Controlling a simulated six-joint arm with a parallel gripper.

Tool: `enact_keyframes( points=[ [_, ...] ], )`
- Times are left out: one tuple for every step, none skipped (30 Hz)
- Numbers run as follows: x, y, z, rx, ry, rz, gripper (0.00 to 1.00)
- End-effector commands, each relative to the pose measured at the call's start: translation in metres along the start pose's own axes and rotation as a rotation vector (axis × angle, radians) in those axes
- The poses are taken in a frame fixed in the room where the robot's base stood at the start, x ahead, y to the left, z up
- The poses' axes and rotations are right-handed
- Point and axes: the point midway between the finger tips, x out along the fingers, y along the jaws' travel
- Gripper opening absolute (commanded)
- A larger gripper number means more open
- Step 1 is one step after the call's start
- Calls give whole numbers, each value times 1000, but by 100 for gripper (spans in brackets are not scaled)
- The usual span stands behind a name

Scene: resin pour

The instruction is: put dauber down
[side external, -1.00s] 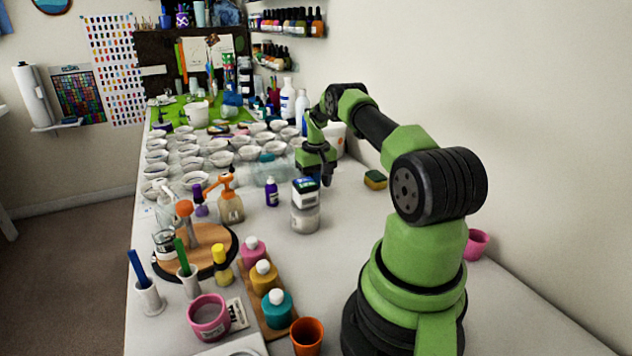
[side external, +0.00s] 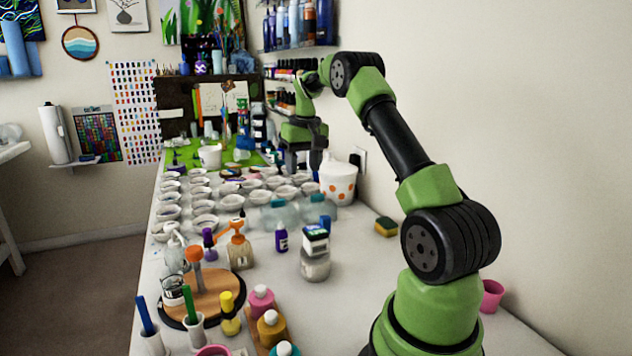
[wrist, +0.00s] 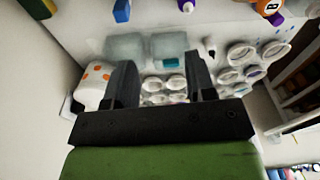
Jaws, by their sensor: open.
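My gripper (side external: 303,164) is raised above the back of the bench, left of the white bucket with orange dots. In the wrist view its two jaws (wrist: 160,75) are spread apart with nothing between them. A small blue object (side external: 325,223) stands beside the lidded jar; it also shows at the top of the wrist view (wrist: 122,11). It may be the dauber, but I cannot tell for sure. A yellow-capped bottle (side external: 229,312) stands nearer the front. Nothing hangs from the jaws.
The dotted bucket (side external: 339,184) is close to my gripper's right. Two clear containers (wrist: 125,47) and several white cups (side external: 204,222) crowd the bench below. The lidded jar (side external: 315,261) and sponge (side external: 386,226) stand nearer, with bare bench between them.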

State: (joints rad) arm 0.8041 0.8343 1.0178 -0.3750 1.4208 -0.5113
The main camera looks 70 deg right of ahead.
Motion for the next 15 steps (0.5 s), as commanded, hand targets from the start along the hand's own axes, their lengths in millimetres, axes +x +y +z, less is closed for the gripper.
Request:
enact_keyframes(
  points=[
    [-25, -27, 8, -35, 36, -13, 50],
    [-38, -41, 14, -51, 55, -22, 50],
    [-54, -58, 24, -71, 81, -37, 50],
    [-66, -71, 33, -85, 100, -47, 50],
    [-76, -83, 43, -100, 118, -60, 50],
    [-90, -98, 57, -119, 141, -76, 50],
    [-99, -108, 69, -132, 157, -91, 50],
    [-108, -117, 81, -145, 175, -105, 50],
    [-118, -129, 99, -163, 196, -127, 50],
    [-125, -136, 113, -176, 211, -143, 50],
    [-131, -142, 127, -188, 226, -161, 50],
    [-138, -150, 146, -205, 246, -185, 50],
    [-142, -154, 161, -216, 259, -205, 50],
    [-146, -158, 176, -228, 273, -224, 50],
    [-149, -161, 196, -243, 289, -252, 50]
  ],
)
